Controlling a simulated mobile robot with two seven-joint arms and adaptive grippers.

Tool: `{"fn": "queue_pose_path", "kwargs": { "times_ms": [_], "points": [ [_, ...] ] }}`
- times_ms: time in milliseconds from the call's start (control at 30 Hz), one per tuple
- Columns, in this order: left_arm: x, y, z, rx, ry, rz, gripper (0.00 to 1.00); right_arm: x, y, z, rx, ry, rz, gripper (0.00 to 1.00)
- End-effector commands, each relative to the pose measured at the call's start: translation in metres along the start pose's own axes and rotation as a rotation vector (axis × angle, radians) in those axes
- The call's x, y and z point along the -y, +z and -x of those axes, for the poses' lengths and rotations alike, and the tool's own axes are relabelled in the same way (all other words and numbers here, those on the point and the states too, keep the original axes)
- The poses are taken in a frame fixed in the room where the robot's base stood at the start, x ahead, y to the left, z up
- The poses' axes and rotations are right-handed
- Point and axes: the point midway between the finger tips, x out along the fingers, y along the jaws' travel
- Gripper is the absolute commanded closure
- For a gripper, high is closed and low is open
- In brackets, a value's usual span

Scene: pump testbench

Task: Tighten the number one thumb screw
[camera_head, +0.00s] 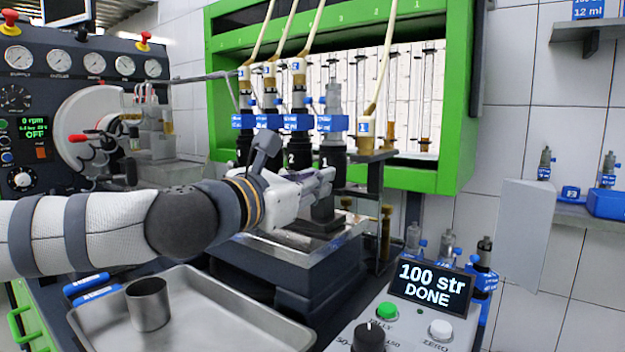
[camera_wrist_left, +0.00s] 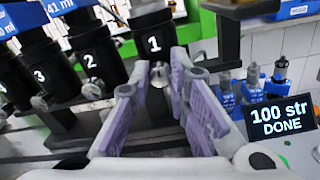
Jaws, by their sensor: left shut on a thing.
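The black holder marked 1 (camera_head: 332,158) stands at the right end of the row on the bench and also shows in the left wrist view (camera_wrist_left: 154,42). The small metal number one thumb screw (camera_wrist_left: 160,73) sits on its front, below the number. My left gripper (camera_head: 324,178) reaches in from the left, and its two fingers stand on either side of the screw in the left wrist view (camera_wrist_left: 161,82). The gripper is shut on the thumb screw. In the head view the fingers hide the screw. My right gripper is not in view.
Holders marked 2 (camera_wrist_left: 90,60) and 3 (camera_wrist_left: 40,76) stand left of number one. A metal tray (camera_head: 235,325) with a cup (camera_head: 149,303) lies in front. A control box display (camera_head: 431,286) reads "100 str DONE". A green frame (camera_head: 455,100) stands behind.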

Motion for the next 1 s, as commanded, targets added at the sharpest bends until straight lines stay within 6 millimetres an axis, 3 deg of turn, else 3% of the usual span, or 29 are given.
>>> {"fn": "queue_pose_path", "kwargs": {
  "times_ms": [1000],
  "points": [
    [0.001,0.002,0.0,0.019,0.002,-0.933,1.0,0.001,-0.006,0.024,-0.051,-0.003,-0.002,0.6]
  ]
}}
